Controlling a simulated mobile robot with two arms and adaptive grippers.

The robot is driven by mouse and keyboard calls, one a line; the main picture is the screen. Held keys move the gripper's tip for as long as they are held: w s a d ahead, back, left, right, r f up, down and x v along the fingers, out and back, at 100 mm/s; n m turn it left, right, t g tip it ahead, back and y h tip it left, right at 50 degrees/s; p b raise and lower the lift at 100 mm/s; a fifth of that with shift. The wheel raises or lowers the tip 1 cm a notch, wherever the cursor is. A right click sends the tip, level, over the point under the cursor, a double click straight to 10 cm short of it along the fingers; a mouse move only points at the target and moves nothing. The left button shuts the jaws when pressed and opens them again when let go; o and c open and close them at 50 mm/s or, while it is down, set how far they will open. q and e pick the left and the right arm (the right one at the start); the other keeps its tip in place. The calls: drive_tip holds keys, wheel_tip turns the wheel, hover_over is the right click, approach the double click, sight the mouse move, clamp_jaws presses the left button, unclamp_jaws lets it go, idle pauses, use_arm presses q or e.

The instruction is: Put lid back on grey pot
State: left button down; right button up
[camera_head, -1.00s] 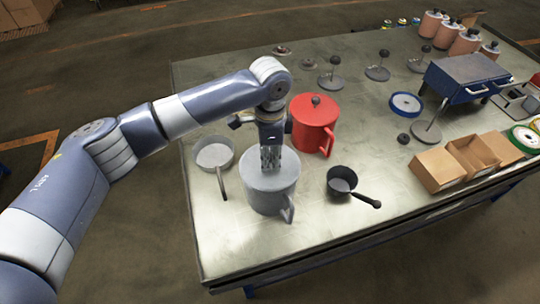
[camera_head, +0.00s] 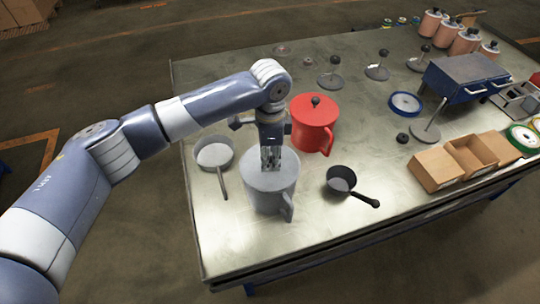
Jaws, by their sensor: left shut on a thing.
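The grey pot (camera_head: 266,201) stands upright on the metal table, its handle toward the front right. Its grey lid (camera_head: 287,178) lies level at the pot's rim; I cannot tell whether it is fully seated or slightly above. My left gripper (camera_head: 270,164) points down over the middle of the lid and is shut on it. The lid's knob is hidden between the fingers. My right gripper is not in view.
A red pot (camera_head: 314,128) with a lid stands close behind on the right. A light grey pan (camera_head: 214,154) is to the left, a small dark saucepan (camera_head: 341,179) to the right. Cardboard boxes (camera_head: 437,168) and a blue case (camera_head: 466,79) stand farther right. The table's front is clear.

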use_arm(q)
drive_tip(key=shift+f+p, duration=0.1)
drive_tip(key=shift+p, duration=1.15)
idle(1.5)
drive_tip(key=c, duration=1.3)
unclamp_jaws()
drive_tip(key=o, duration=0.5)
drive_tip(key=shift+c, duration=0.2)
